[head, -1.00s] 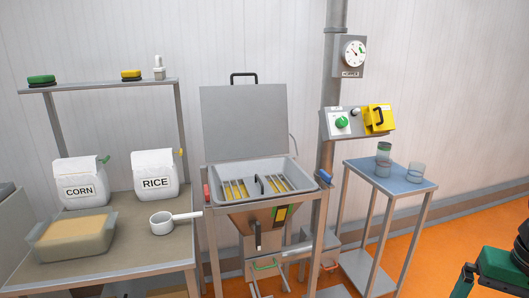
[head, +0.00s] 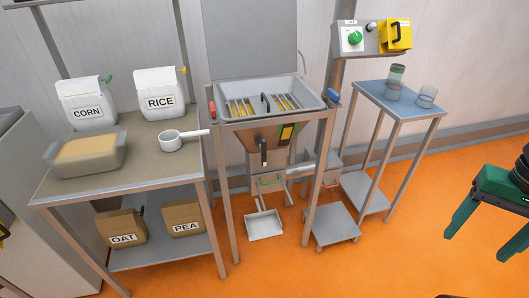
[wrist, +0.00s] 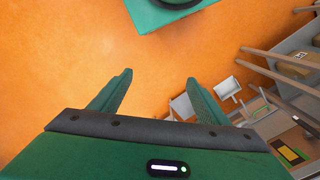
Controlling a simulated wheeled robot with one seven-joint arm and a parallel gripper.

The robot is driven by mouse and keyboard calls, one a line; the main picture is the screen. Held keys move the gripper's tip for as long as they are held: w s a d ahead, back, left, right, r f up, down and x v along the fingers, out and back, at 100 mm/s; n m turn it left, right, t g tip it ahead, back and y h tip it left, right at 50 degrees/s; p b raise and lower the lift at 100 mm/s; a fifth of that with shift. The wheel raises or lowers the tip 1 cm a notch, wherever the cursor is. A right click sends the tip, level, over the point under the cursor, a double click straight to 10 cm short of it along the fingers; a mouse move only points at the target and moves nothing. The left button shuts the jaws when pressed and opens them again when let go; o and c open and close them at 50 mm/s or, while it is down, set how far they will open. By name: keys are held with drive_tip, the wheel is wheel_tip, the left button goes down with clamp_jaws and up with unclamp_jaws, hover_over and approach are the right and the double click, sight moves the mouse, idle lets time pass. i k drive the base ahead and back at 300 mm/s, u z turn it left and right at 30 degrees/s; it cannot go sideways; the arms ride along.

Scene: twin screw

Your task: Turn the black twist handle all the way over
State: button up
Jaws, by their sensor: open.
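A black handle (head: 396,33) sits on the yellow part of the grey control box at the upper right in the head view. Other black handles show on the feeder: one inside the steel hopper (head: 265,103) and one hanging below it (head: 264,152). I cannot tell from the pictures alone which one twists. My green gripper (head: 476,244) is at the right edge of the head view, pointing down, well apart from all of them. In the wrist view my gripper (wrist: 160,77) has its two fingers spread with nothing between them.
The feeder frame stands between a left table (head: 70,190) with corn and rice bags, a tub and a white pan, and a blue-topped stand (head: 400,100) with cups. A white scoop tray (head: 264,225) is below the feeder. Orange floor (head: 390,240) is free in front.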

sight(263, 147)
drive_tip(key=z, duration=1.4)
drive_tip(key=k, duration=1.5)
drive_tip(key=u, duration=1.35)
drive_tip(key=i, duration=1)
